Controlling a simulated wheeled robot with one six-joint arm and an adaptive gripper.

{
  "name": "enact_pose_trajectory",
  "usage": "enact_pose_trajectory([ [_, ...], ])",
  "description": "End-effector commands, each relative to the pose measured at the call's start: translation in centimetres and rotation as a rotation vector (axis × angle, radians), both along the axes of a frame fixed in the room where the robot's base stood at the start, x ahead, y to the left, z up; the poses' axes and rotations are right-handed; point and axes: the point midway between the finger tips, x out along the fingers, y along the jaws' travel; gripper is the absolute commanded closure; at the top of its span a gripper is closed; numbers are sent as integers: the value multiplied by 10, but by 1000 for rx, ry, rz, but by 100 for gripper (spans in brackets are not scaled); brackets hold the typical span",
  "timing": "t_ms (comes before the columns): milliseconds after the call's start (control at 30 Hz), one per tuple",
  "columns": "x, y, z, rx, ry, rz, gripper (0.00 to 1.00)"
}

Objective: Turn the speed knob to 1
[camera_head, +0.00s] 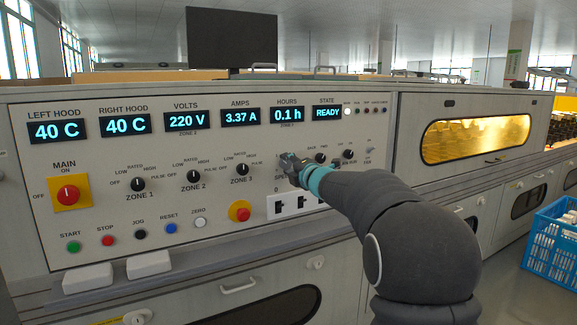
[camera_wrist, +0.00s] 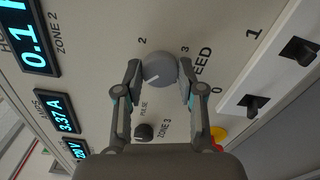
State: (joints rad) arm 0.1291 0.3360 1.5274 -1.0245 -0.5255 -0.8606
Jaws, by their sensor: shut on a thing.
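The speed knob (camera_wrist: 160,69) is a round grey knob on the light panel, in the upper middle of the wrist view. The numbers 2 and 3 show beside it, with part of the word SPEED to its right. A faint pale line on its face points to the lower left. My gripper (camera_wrist: 160,76) is shut on the knob, one finger on each side. In the head view my gripper (camera_head: 289,163) is against the panel, right of the ZONE 3 knob (camera_head: 243,169), and hides the speed knob.
Rocker switches (camera_head: 299,204) sit just below my gripper. A red button on a yellow base (camera_head: 240,211) is at lower left of it, and small black knobs (camera_head: 348,154) are to its right. Displays (camera_head: 287,115) line the panel above. A blue crate (camera_head: 553,243) stands at far right.

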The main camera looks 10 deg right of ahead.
Motion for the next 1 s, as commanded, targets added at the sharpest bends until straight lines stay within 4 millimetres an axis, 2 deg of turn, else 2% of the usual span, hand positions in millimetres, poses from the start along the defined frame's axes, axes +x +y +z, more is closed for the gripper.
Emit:
enact_pose_trajectory([
  [533, 0, 0, 0, 24, 8, 0, 96],
  [567, 0, 0, 0, 23, 7, 0, 57],
  [633, 0, 0, 0, 23, 7, 0, 39],
  [667, 0, 0, 0, 23, 7, 0, 36],
  [1000, -2, -1, 0, 23, 7, 0, 36],
])
